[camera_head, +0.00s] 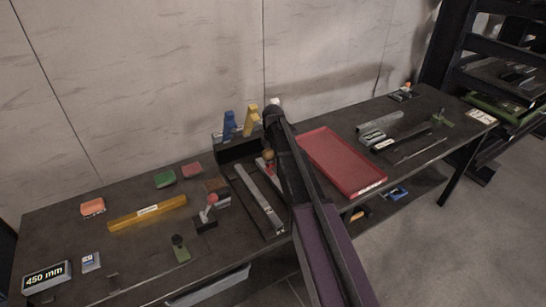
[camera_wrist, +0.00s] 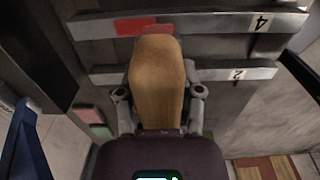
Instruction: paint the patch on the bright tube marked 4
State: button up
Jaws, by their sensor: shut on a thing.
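My gripper (camera_wrist: 158,92) is shut on a tan wooden-looking tool (camera_wrist: 157,75), with a finger on each side. The tube marked 4 (camera_wrist: 205,24) is a grey bar across the top of the wrist view, with its label at the right. A red patch (camera_wrist: 132,26) shows on it. A second red area (camera_wrist: 166,29) sits beside the patch at the tool's far end; I cannot tell whether it is the tip or paint, nor whether the tool touches the tube. The tube marked 2 (camera_wrist: 225,75) lies nearer, partly behind the tool. In the head view my arm hides most of the gripper.
The dark bench (camera_head: 60,235) carries a red tray (camera_head: 340,160) right of my arm and a yellow bar (camera_head: 147,213) at left. A red-knobbed lever (camera_head: 207,212) stands left of the tubes. Blue (camera_head: 229,125) and yellow (camera_head: 251,121) stands rise behind.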

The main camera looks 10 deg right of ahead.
jog(key=shift+r+p, duration=0.9)
jog(key=shift+r, duration=0.25)
